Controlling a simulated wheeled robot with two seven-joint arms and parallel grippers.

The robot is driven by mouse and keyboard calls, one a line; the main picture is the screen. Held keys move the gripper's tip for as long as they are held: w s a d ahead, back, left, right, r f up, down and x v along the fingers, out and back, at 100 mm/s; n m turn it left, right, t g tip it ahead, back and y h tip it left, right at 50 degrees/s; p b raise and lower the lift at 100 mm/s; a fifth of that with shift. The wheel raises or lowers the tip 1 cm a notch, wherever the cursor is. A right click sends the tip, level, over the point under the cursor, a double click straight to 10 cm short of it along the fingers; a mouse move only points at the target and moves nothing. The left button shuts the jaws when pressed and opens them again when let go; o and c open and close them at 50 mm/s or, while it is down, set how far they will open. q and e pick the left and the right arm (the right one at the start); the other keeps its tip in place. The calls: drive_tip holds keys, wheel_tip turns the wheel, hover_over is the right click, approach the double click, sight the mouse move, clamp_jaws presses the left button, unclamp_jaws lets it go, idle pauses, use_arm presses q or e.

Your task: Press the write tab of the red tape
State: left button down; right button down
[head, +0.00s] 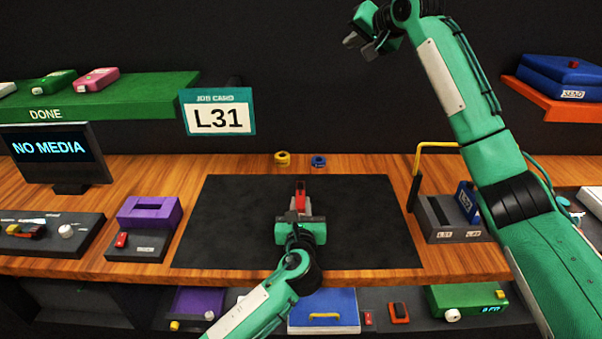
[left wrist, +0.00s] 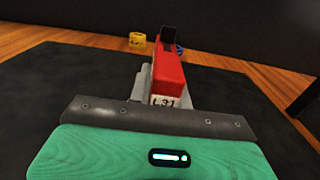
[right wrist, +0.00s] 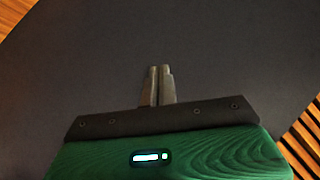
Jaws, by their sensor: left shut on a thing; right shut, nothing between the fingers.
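The red tape (head: 301,197) is over the middle of the black mat (head: 235,215). My left gripper (head: 299,212) is shut on it. In the left wrist view the red tape (left wrist: 168,75) points away from the gripper, with a white label reading L31 at its near end and a dark piece at its far end. I cannot tell whether that dark piece is the write tab. My right gripper (head: 362,42) is raised high at the upper right, away from the tape. In the right wrist view its fingers (right wrist: 157,84) are together and empty.
A yellow roll (head: 282,158) and a blue roll (head: 318,160) lie behind the mat. A rack (head: 440,220) with a blue tape (head: 467,202) stands right. A purple slotted device (head: 148,212) and a monitor (head: 58,153) reading NO MEDIA stand left. The job card (head: 218,113) reads L31.

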drive_tip(key=s+a+f+n+g+h, duration=0.2)
drive_tip(key=s+a+f+g+h, duration=0.15)
drive_tip(key=s+a+f, duration=0.55)
drive_tip(key=g+h, duration=0.3)
drive_tip(key=g, duration=0.1)
hover_over(300, 185)
drive_tip(key=w, duration=0.3)
wheel_tip(300, 185, down, 9)
drive_tip(key=shift+s+d+f+n, duration=0.1)
drive_tip(key=shift+f+n, duration=0.1)
drive_tip(key=shift+n, duration=0.1)
drive_tip(key=shift+f, duration=0.1)
drive_tip(key=x, duration=0.3)
drive_tip(key=s+x, duration=0.1)
drive_tip(key=x, duration=0.5)
drive_tip(key=shift+s+f, duration=0.3)
drive_tip(key=shift+s, duration=0.85)
drive_tip(key=shift+s, duration=0.1)
